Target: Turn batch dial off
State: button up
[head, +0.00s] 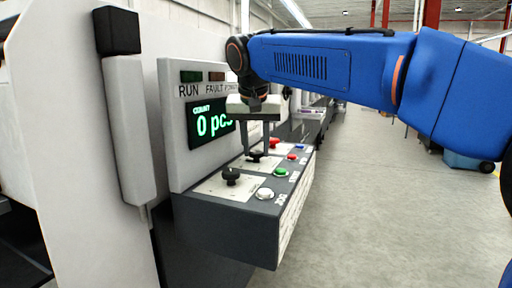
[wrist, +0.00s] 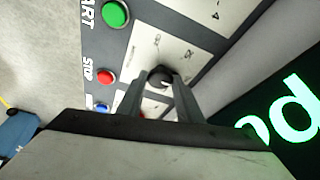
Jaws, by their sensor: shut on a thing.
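Two black dials stand on white plates on the sloped control panel (head: 225,207). My gripper (head: 257,151) points down at the farther dial (head: 256,157) in the head view. In the wrist view this black dial (wrist: 158,76) sits between the two fingers of my gripper (wrist: 160,84), which are shut on it. The fingers partly cover the dial and its plate (wrist: 150,45), so its setting is hard to read. The nearer dial (head: 231,176) stands free, with no finger on it. I cannot read which dial is labelled batch.
A white button (head: 265,193), a green button (head: 281,172) and a red button (head: 292,157) line the panel's right side. A red knob (head: 274,143) lies behind the gripped dial. The display (head: 211,122) reads 0 pcs. Open floor (head: 370,200) lies to the right.

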jog(key=shift+d, duration=0.1)
jog(key=n+y, duration=0.1)
jog(key=n, duration=0.2)
jog(key=shift+d, duration=0.15)
jog(key=n+y, duration=0.1)
jog(key=n, duration=0.2)
jog(key=shift+w+d+n+g+y, duration=0.1)
jog(key=shift+d+n+g+y, duration=0.05)
jog(key=shift+n+g+y, duration=0.2)
jog(key=n+g+y, duration=0.1)
jog(key=n, duration=0.5)
jog(key=shift+w+d+n+g+y, duration=0.15)
jog(key=shift+w+n+g+y, duration=0.1)
jog(key=shift+g+y, duration=0.1)
jog(key=n+g, duration=0.1)
jog(key=n, duration=0.1)
jog(key=n+g, duration=0.1)
jog(key=n, duration=0.2)
jog(key=shift+w+y, duration=0.2)
jog(key=shift+y, duration=0.1)
jog(key=shift+w+n+g, duration=0.1)
jog(key=shift+n+g, duration=0.4)
jog(key=shift+n, duration=0.9)
jog(key=shift+w+n+g, duration=0.1)
jog(key=shift+n+g, duration=0.4)
jog(key=shift+n, duration=0.9)
jog(key=o, duration=1)
